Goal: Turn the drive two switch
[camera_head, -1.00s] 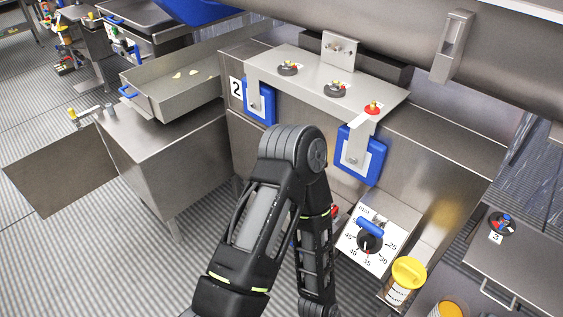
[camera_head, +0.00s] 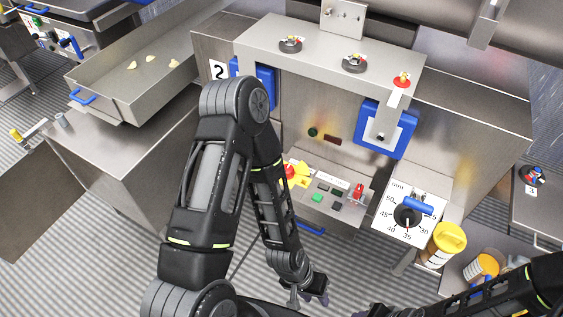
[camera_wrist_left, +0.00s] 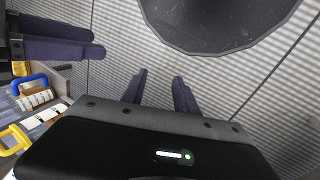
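Which control is the drive two switch, I cannot tell. A white plate marked 2 (camera_head: 218,70) is on the steel machine's left side. A lower panel (camera_head: 325,208) has a red-and-yellow switch (camera_head: 297,173), partly behind my left arm, and several buttons. My left gripper (camera_head: 312,292) hangs below this panel, apart from it; the left wrist view shows its fingers (camera_wrist_left: 159,75) apart and empty. My right gripper (camera_head: 372,311) is mostly cut off at the bottom edge; purple fingers show in the left wrist view (camera_wrist_left: 60,38).
A dial plate with a blue handle (camera_head: 418,206) stands right of the panel, beside yellow-lidded jars (camera_head: 447,240). Blue latches (camera_head: 386,130) hang below the shelf. A steel tray (camera_head: 140,85) is at the left. Ribbed floor lies below my left gripper.

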